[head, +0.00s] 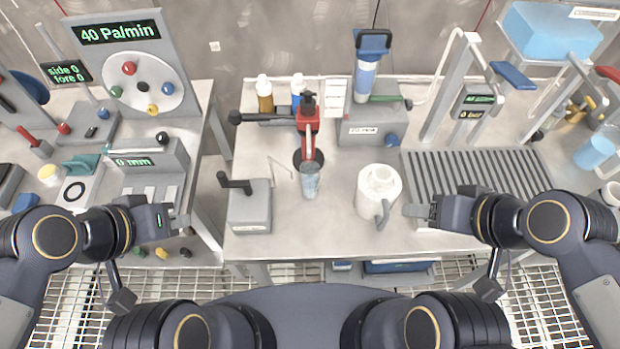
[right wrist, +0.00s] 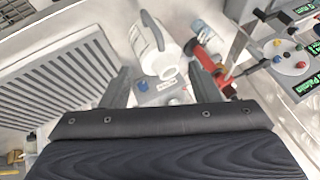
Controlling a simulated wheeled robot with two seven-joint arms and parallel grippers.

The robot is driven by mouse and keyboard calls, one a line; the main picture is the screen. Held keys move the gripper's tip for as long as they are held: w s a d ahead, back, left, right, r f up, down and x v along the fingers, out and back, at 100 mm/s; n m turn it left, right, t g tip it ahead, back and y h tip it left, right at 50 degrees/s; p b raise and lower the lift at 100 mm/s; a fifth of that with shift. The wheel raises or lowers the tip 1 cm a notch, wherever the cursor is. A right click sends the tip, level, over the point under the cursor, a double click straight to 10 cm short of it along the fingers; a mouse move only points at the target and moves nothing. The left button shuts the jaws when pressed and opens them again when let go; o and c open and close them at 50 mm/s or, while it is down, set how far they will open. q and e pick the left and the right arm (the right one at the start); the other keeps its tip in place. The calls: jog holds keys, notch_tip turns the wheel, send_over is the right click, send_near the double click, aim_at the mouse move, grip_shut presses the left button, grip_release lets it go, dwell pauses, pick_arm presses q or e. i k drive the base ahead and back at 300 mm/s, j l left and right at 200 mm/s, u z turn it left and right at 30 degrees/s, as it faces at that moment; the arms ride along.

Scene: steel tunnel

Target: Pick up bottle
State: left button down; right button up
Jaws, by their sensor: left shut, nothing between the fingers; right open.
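A white bottle (head: 378,192) with a side handle stands upright on the middle bench. In the right wrist view the white bottle (right wrist: 150,42) shows beyond the fingers, not between them. My right gripper (head: 420,211) is open and empty, just right of the bottle in the head view and apart from it; its fingers also show in the right wrist view (right wrist: 157,84). My left gripper (head: 180,219) is shut and empty over the front of the left bench, far from the bottle. Two smaller bottles, amber (head: 265,98) and white-blue (head: 298,90), stand at the back.
A grey box with a lever (head: 250,208) is further left. A ribbed grey tray (head: 475,172) lies to the right. Some bare bench lies in front of the cup.

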aim_at(309, 169)
jog(key=k+l, duration=0.15)
jog(key=l, duration=0.15)
jog(key=k+l, duration=0.2)
jog(key=k+l+z, duration=0.1)
jog(key=z, duration=0.4)
jog(key=l+z, duration=0.25)
jog(key=z, duration=0.25)
jog(key=l+z, duration=0.25)
jog(key=z, duration=0.75)
jog(key=k+u, duration=0.1)
jog(key=u, duration=2.4)
jog(key=i+j+z, duration=0.15)
jog(key=j, duration=0.45)
jog(key=i+j+z, duration=0.15)
jog(key=j, duration=0.5)
jog(key=i+j+z, duration=0.2)
jog(key=j, duration=0.45)
jog(key=j+z, duration=0.15)
jog(key=j, duration=0.5)
